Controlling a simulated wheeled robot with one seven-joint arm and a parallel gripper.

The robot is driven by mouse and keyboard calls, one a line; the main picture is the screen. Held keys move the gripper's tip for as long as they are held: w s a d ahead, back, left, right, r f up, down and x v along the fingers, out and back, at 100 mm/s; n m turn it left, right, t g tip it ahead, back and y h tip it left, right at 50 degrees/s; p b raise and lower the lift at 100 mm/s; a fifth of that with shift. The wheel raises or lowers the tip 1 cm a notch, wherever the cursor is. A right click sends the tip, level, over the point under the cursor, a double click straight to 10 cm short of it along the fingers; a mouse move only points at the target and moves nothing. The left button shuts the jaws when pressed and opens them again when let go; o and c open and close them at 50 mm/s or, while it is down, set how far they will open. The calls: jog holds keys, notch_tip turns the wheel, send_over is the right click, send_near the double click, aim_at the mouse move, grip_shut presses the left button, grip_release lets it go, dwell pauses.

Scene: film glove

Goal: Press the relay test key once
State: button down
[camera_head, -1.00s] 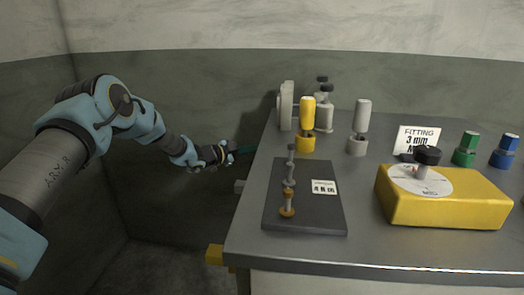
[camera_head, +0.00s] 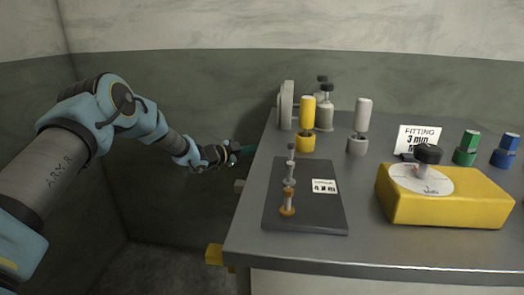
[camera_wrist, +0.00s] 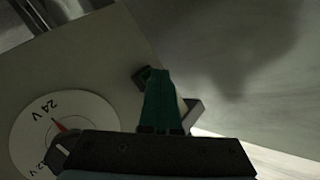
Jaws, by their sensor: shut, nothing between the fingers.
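My gripper (camera_head: 248,150) is beside the left edge of the bench in the head view, its green fingers pointing right. In the wrist view the green fingers (camera_wrist: 158,82) are together with nothing between them. Neither is clearly the relay test key; the fingers hide part of this spot. I cannot tell whether they touch it.
The metal bench (camera_head: 390,245) holds a dark board (camera_head: 325,212) with small posts, a yellow box (camera_head: 450,207) with a black knob, and yellow (camera_head: 307,115) and white (camera_head: 362,120) handled tools. A grey stub (camera_head: 239,186) and yellow block (camera_head: 214,254) jut from its left side.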

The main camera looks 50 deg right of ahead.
jog(key=shift+w+a, duration=0.5)
jog(key=shift+w, duration=0.25)
jog(key=shift+w+a+b, duration=0.15)
jog(key=shift+w+a, duration=0.3)
jog(key=shift+w, duration=0.25)
jog(key=shift+w+a+b, duration=0.2)
jog(key=shift+w+a, duration=0.25)
jog(key=shift+w, duration=0.25)
jog(key=shift+w+a+b, duration=0.15)
jog(key=shift+w+a, duration=0.3)
jog(key=shift+w, duration=0.25)
